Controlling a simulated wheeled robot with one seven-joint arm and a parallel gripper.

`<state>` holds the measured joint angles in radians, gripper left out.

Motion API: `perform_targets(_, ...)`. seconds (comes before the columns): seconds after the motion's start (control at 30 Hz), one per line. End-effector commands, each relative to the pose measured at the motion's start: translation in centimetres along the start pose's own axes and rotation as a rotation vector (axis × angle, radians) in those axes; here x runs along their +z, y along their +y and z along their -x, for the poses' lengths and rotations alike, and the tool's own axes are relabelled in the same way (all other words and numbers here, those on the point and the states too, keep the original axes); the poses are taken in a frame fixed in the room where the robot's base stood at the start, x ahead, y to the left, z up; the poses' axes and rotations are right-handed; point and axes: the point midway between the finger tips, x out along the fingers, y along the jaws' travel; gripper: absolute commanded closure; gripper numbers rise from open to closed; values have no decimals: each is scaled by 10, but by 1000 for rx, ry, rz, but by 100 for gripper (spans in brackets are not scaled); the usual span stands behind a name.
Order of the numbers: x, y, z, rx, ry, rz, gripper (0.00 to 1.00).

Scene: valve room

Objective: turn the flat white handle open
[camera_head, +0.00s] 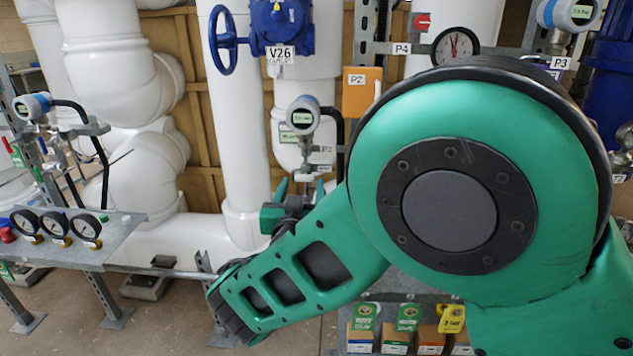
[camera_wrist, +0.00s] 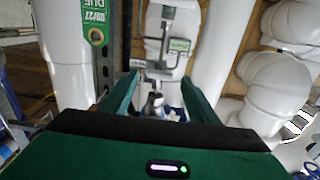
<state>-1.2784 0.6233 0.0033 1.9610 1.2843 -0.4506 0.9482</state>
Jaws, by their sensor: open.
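My gripper (camera_head: 294,190) is open, in front of the small fittings below the blue-and-white gauge transmitter (camera_head: 303,114). In the wrist view my gripper's two green fingers (camera_wrist: 159,82) stand apart. A flat pale bar (camera_wrist: 160,75), which looks like the handle, shows between the fingertips above a metal fitting (camera_wrist: 155,101). I cannot tell whether the fingers touch it. In the head view the handle is too small to make out beside my gripper.
White pipes (camera_head: 232,120) stand close behind. A blue valve with a handwheel (camera_head: 222,40) is above. An orange box (camera_head: 361,92) is mounted right of the transmitter. A shelf with several gauges (camera_head: 56,228) is at left. My arm hides much of the right side.

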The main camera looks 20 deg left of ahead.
Motion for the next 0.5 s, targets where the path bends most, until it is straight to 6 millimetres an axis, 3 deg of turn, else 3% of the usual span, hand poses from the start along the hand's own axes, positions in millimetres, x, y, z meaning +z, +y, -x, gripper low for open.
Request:
perform_targets(0.2, 0, 1, -24, 2, 1, 0, 45)
perform_targets(0.5, 0, 0, -29, 0, 0, 0, 45)
